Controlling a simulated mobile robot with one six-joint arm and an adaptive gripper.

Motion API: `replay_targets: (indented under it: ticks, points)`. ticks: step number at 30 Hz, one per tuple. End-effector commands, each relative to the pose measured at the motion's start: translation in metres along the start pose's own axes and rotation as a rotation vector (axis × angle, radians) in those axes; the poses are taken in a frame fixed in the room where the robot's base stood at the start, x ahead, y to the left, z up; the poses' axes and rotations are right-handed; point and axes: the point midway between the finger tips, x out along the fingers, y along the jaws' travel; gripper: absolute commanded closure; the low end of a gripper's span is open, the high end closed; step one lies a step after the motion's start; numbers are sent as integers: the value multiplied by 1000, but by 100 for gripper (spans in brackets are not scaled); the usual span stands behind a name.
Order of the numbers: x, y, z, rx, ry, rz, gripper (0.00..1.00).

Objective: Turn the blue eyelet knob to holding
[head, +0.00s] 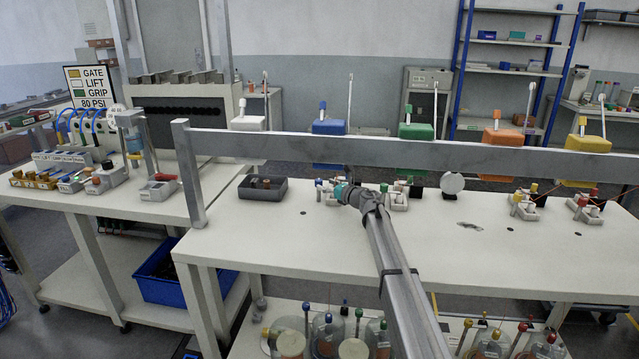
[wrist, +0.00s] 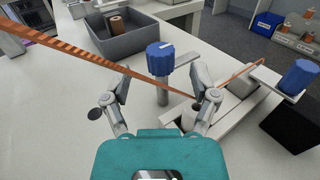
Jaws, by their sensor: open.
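A blue ribbed knob (wrist: 160,57) with a pale mark on top stands upright on a grey post in the wrist view. My gripper (wrist: 161,82) is open, with one finger on each side of the knob's post and gaps on both sides. A second blue knob (wrist: 298,77) sits at the right on a pale bar. A copper-coloured strip (wrist: 80,55) crosses the view and passes close to the fingers. In the head view my gripper (head: 346,192) is over the table among small connector fixtures and hides part of them. I cannot read the knob's setting.
A grey tray (wrist: 150,38) with a brown cylinder in it lies beyond the knob; it also shows in the head view (head: 250,194). A metal rail (head: 420,153) crosses above the white table (head: 290,235). More connector fixtures stand to the right. The table's front left is clear.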

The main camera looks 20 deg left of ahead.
Motion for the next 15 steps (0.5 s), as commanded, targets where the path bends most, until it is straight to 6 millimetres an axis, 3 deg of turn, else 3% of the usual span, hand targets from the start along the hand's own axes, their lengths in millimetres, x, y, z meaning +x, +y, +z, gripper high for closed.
replay_targets:
  ticks: [6, 15]
  points:
    - [28, -1, 0, 0, 0, 0, 24]
    - [38, -1, 0, 0, 0, -1, 24]
